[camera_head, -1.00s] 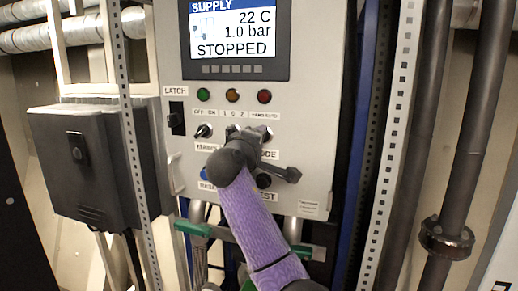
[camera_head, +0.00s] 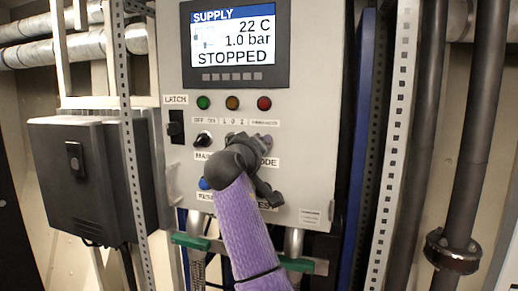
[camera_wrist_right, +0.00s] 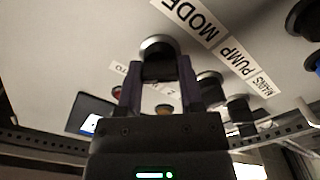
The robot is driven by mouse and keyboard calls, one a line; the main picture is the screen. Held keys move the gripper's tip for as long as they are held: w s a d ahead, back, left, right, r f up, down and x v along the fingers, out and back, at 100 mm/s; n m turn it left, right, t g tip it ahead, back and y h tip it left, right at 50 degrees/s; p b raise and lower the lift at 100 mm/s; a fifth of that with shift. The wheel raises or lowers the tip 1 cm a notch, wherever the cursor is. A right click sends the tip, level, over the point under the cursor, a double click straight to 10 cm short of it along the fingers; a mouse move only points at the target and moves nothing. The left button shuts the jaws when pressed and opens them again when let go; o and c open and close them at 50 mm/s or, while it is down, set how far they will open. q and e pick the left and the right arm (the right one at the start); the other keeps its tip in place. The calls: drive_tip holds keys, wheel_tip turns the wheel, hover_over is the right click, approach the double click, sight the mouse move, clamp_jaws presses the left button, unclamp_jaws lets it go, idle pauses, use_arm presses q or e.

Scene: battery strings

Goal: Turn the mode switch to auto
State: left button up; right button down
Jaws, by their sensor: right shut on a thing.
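The mode switch (camera_wrist_right: 158,50) is a round dark knob with a pale ring on the light grey panel, under the MODE label (camera_wrist_right: 190,18) in the right wrist view. My right gripper (camera_wrist_right: 157,75) is shut on it, with one finger on each side of the knob. In the head view my right gripper (camera_head: 262,142) is against the panel and hides the switch; only the end of the MODE label (camera_head: 268,161) shows. I cannot tell which position the switch points to. My left gripper is not in view.
The display (camera_head: 234,44) reads STOPPED. Green, amber and red lamps sit below it. The mains switch (camera_head: 203,139) and blue reset button (camera_head: 204,183) are left of my gripper; the black latch (camera_head: 176,128) is further left. The pump switch (camera_wrist_right: 210,88) is close beside my fingers.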

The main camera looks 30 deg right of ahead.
drive_tip(key=shift+f, duration=0.1)
drive_tip(key=shift+c, duration=1.2)
unclamp_jaws()
drive_tip(key=b+v, duration=0.4)
drive_tip(key=v, duration=0.6)
drive_tip(key=shift+d, duration=0.1)
